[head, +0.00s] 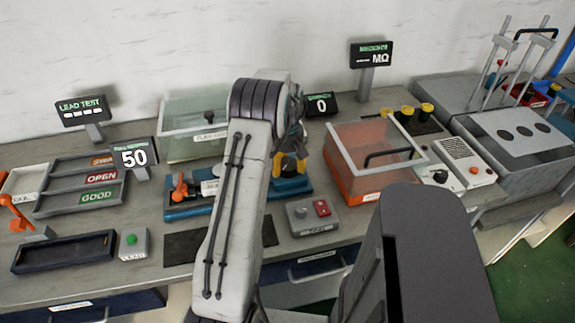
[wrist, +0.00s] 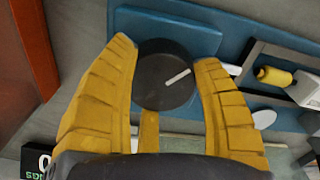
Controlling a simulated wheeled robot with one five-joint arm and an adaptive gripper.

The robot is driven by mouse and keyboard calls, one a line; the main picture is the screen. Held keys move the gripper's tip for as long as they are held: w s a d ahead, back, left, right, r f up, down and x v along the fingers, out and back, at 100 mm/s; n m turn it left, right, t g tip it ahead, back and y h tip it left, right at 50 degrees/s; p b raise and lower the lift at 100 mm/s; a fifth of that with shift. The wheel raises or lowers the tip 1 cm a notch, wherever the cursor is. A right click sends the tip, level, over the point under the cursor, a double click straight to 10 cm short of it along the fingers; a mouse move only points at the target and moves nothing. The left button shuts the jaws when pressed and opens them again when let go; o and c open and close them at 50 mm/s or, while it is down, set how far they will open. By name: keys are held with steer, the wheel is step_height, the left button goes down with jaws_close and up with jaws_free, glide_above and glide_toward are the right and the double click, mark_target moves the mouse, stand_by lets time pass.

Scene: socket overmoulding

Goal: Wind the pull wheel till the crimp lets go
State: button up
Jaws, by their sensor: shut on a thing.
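The pull wheel (wrist: 155,90) is a dark round knob with a white line on its face, seen in the wrist view on the blue tester base (wrist: 205,42). My gripper (wrist: 167,58) has its two yellow fingers on either side of the wheel, shut on it. In the head view my gripper (head: 290,168) is over the right end of the blue tester (head: 185,213), and the wheel is mostly hidden by it. A yellow cylindrical piece (wrist: 273,76) and a white part (wrist: 305,88) sit in the tester. The crimp itself is too small to make out.
A display reading 50 (head: 134,156) stands left of the tester and one reading 0 (head: 321,104) behind it. An orange-based clear-lidded box (head: 362,185) is close on the right. A grey box with a red button (head: 314,215) stands in front. My arm hides the tester's middle.

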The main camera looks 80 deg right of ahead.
mark_target(288, 164)
steer(key=shift+c, duration=1.2)
steer(key=shift+m, duration=0.3)
steer(key=shift+a+f+m+b, duration=0.1)
steer(key=shift+m+b, duration=0.25)
steer(key=shift+m, duration=2.45)
steer(key=o, duration=1.3)
steer(key=shift+c, duration=0.2)
steer(key=shift+r, duration=0.2)
step_height(288, 164, up, 12)
steer(key=shift+f, duration=0.15)
